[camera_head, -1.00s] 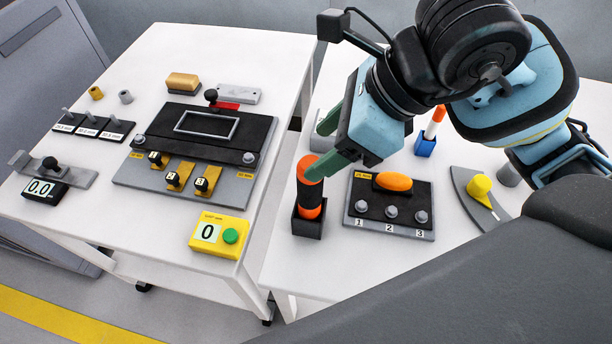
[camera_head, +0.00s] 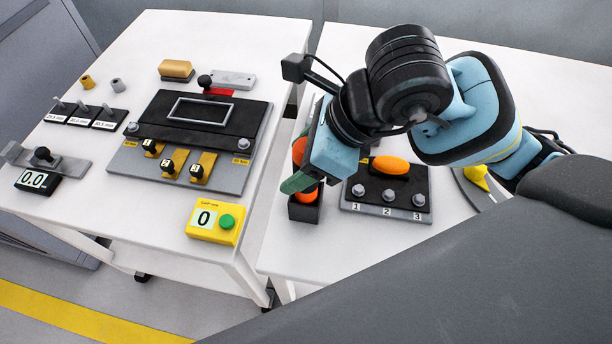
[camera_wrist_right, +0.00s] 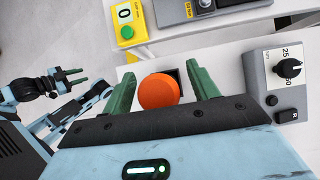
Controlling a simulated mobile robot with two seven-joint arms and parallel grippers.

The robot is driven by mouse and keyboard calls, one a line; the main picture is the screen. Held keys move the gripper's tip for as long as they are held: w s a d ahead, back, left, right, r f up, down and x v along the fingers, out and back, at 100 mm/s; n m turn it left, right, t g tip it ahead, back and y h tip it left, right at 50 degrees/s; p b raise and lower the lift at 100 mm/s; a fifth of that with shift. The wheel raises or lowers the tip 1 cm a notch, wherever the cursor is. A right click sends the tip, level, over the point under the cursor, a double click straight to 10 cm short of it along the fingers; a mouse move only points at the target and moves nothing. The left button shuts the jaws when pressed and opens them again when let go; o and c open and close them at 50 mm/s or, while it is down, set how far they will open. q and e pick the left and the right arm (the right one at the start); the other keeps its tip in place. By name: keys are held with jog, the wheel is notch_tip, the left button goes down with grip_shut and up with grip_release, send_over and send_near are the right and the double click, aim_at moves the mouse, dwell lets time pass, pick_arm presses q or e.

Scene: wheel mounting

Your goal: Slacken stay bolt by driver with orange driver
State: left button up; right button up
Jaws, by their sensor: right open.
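The orange driver (camera_head: 299,152) stands upright in a black square holder (camera_head: 305,212) on the right table. In the right wrist view its round orange end (camera_wrist_right: 159,91) shows between the two green fingers. My right gripper (camera_head: 301,165) is open, its fingers on either side of the driver and apart from it in the wrist view. Part of the driver is hidden behind the gripper. My left gripper (camera_wrist_right: 70,79) shows at the left of the wrist view, open and empty. Silver bolts (camera_head: 244,144) sit on the black and grey fixture (camera_head: 225,178); which is the stay bolt, I cannot tell.
A yellow box (camera_head: 215,222) with a green button is at the left table's edge. A narrow gap separates the tables.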

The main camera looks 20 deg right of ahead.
jog(key=shift+f, duration=0.1)
grip_shut()
dwell(0.4)
jog(key=shift+w, duration=0.1)
